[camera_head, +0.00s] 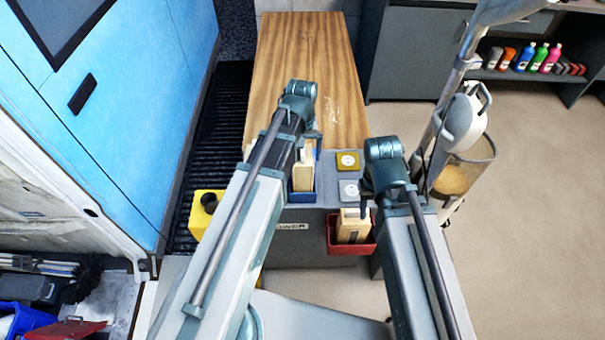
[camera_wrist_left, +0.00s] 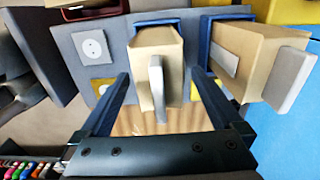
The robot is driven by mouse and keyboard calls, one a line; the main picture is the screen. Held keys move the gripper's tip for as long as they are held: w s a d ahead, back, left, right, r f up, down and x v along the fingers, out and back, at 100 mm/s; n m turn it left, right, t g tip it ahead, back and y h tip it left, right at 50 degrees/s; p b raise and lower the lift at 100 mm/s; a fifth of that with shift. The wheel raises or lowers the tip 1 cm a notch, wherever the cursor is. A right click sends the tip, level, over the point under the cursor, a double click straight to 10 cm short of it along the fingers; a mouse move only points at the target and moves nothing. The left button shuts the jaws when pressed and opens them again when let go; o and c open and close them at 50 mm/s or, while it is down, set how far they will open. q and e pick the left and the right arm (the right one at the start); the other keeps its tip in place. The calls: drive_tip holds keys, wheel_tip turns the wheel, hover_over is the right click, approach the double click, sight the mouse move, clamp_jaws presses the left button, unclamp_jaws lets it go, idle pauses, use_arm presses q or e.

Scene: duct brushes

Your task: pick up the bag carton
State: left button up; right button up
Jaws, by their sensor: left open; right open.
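A tan carton (camera_head: 303,172) stands in a blue tray (camera_head: 305,197) at the near end of the wooden-topped bench. In the left wrist view a tan carton (camera_wrist_left: 143,85) with a grey upright piece lies between my open left fingers (camera_wrist_left: 160,78), with gaps on both sides. A second tan carton (camera_wrist_left: 245,55) with a grey plate sits in a blue holder at the right. Another tan carton (camera_head: 352,222) stands in a red bin (camera_head: 351,248). I cannot tell which is the bag carton. My right gripper (camera_head: 366,195) is open above the red bin, partly hidden.
A yellow box (camera_head: 205,212) with a dark opening stands left of my left arm. A yellow square (camera_head: 347,160) and a grey square (camera_head: 348,189) lie on the bench's grey end. The wooden top (camera_head: 310,60) is mostly clear. A lamp-like stand (camera_head: 465,120) is at the right.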

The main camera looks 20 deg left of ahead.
use_arm(q)
drive_tip(key=f+b, duration=0.3)
drive_tip(key=f, duration=0.1)
drive_tip(key=shift+w+f, duration=0.1)
drive_tip(key=shift+w, duration=0.1)
drive_tip(key=shift+c, duration=0.2)
clamp_jaws()
wheel_tip(320, 180, up, 17)
drive_tip(key=p, duration=1.7)
